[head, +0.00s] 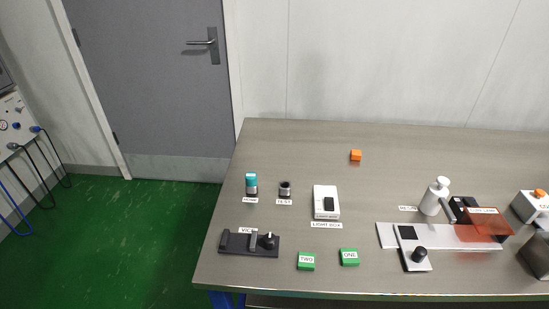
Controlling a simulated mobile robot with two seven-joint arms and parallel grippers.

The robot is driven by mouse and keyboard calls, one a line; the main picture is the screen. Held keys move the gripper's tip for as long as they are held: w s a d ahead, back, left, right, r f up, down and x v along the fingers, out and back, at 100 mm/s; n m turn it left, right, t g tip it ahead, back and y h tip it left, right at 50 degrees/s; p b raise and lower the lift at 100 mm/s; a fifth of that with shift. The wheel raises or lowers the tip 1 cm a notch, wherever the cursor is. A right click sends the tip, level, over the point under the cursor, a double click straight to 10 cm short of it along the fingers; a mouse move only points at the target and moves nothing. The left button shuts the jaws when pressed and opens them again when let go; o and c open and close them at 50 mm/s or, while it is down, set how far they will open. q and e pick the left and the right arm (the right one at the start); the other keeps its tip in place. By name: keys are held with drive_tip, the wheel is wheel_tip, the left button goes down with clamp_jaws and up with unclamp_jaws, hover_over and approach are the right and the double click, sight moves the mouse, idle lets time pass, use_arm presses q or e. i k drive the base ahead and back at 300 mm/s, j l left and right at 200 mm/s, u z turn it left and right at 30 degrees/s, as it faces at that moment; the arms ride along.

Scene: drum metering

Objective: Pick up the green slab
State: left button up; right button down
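Two small green slabs lie flat near the front edge of the metal table. One green slab (306,267) carries a white label reading TWO. The other green slab (349,251) carries a label reading ONE and lies a little to its right and slightly farther back. The two are apart, with bare table between them. Neither of my grippers shows in the head view.
On the metal table (300,150) stand a black vice (249,246) left of the slabs, a white light box (325,202) behind them, and a teal-topped cylinder (251,183). A white plate (460,236) with equipment is at right.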

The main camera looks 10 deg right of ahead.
sight(307, 260)
drive_tip(key=j+z, duration=0.1)
drive_tip(key=z, duration=0.3)
drive_tip(key=j+z, duration=0.1)
drive_tip(key=z, duration=0.3)
drive_tip(key=k+j+z, duration=0.1)
drive_tip(key=z, duration=0.25)
drive_tip(key=j+z, duration=0.1)
drive_tip(key=z, duration=0.3)
drive_tip(key=k+j, duration=0.2)
drive_tip(key=k+z, duration=0.05)
drive_tip(key=k, duration=0.05)
